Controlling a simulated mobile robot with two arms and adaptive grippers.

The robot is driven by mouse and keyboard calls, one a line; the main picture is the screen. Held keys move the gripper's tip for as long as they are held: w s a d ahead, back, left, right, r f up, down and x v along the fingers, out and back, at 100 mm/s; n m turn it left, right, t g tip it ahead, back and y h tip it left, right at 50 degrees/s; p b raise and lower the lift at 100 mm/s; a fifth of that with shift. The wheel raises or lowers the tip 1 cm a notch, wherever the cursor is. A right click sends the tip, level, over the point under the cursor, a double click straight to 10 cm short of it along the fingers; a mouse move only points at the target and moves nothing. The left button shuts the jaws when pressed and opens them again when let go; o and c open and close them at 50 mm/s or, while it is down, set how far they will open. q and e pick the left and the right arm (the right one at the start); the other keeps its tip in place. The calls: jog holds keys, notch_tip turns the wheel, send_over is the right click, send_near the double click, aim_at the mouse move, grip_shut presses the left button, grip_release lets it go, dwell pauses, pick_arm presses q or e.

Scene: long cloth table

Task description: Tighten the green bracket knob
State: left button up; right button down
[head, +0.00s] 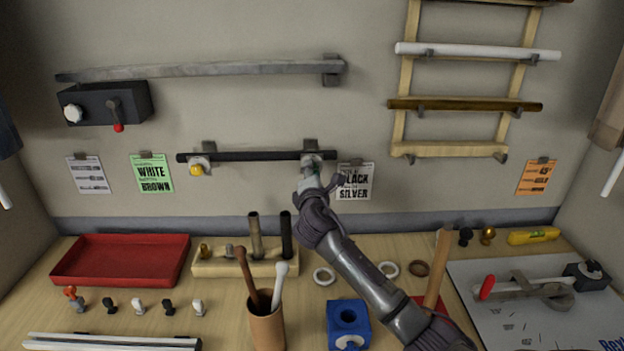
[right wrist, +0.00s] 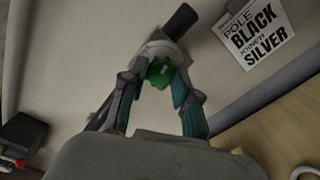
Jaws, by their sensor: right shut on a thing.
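A black pole (head: 247,156) lies level across two wall brackets. The left bracket has a yellow knob (head: 196,170). My right gripper (head: 314,172) reaches up to the right bracket (head: 310,152) and hides its knob in the head view. In the right wrist view the green knob (right wrist: 161,70) sits in front of the pale round bracket plate (right wrist: 160,50), near the pole's dark end (right wrist: 181,20). The fingers of my right gripper (right wrist: 158,82) are shut on the green knob, one on each side. My left gripper is in neither view.
Below stand a wooden holder (head: 215,266) with upright pegs, a cup (head: 267,329) with two sticks and a blue block (head: 347,312). A red tray (head: 125,259) lies left.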

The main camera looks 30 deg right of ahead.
jog(key=shift+f+m+b, duration=0.1)
jog(key=shift+m+b, duration=0.85)
jog(key=shift+m, duration=1.15)
jog(key=c, duration=0.8)
grip_release()
jog(key=shift+c, duration=0.2)
jog(key=v, duration=1.2)
